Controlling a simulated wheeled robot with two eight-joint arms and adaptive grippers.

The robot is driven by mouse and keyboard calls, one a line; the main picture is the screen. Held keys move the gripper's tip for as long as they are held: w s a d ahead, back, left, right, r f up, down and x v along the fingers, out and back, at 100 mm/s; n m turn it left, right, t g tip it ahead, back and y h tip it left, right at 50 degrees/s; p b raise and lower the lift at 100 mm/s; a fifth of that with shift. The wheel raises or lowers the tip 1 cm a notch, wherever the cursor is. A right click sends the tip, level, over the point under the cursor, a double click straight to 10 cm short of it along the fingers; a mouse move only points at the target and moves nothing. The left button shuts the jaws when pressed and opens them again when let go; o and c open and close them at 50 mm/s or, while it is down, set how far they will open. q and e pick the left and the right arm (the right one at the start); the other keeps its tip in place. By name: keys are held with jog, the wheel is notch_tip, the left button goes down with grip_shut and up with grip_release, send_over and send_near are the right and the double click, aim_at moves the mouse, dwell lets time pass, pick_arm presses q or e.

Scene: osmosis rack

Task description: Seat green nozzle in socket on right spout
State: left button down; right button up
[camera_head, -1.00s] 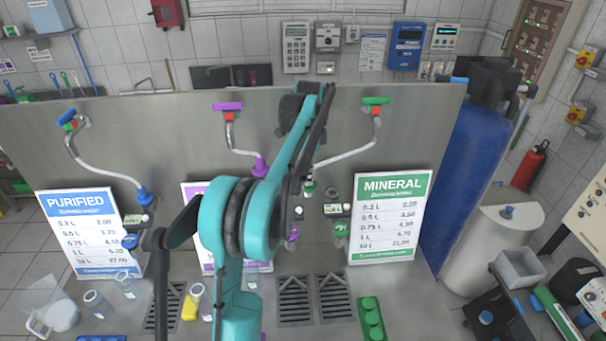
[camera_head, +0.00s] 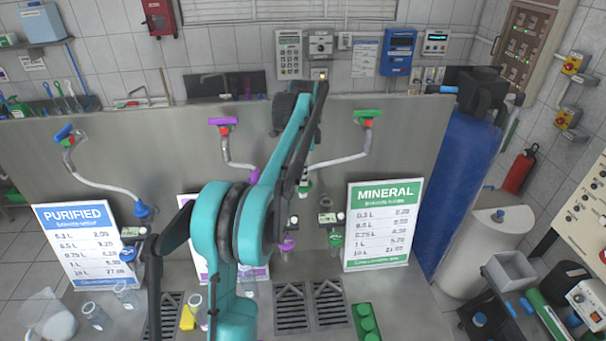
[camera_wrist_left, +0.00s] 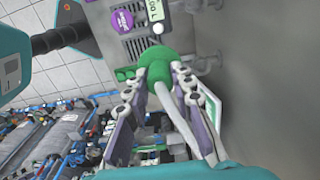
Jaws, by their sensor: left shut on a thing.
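The green nozzle (camera_wrist_left: 153,62) is at the end of a grey hose (camera_wrist_left: 178,98) in the left wrist view. My left gripper (camera_wrist_left: 158,78) is shut on it, one finger on each side. In the head view the left gripper (camera_head: 303,189) is mostly behind my teal arm, with a bit of green showing. The hose runs up to the right spout with its green handle (camera_head: 368,114). A small dark round fitting (camera_head: 326,202) stands beside the MINERAL sign, right of the gripper; I cannot tell if it is the socket. Nozzle and socket contact cannot be made out.
The MINERAL sign (camera_head: 383,225) stands close on the right. A purple nozzle (camera_head: 254,176) hangs left of my arm. Drain grates (camera_head: 291,308) and a green holder (camera_head: 367,322) lie below. A blue tank (camera_head: 462,180) stands beyond the panel at right.

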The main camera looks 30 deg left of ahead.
pick_arm(q)
jog(key=shift+w, duration=0.15)
jog(key=w+d+p, duration=0.1)
jog(key=w+p, duration=0.9)
jog(key=w, duration=0.3)
jog(key=shift+w+p, duration=0.3)
jog(key=shift+w, duration=0.05)
dwell(0.6)
jog(key=shift+f, duration=0.1)
dwell(0.4)
notch_tip(320, 180, down, 11)
jog(key=b, duration=0.8)
jog(key=shift+f, duration=0.2)
dwell(1.4)
dwell(0.4)
jog(key=shift+f, duration=0.3)
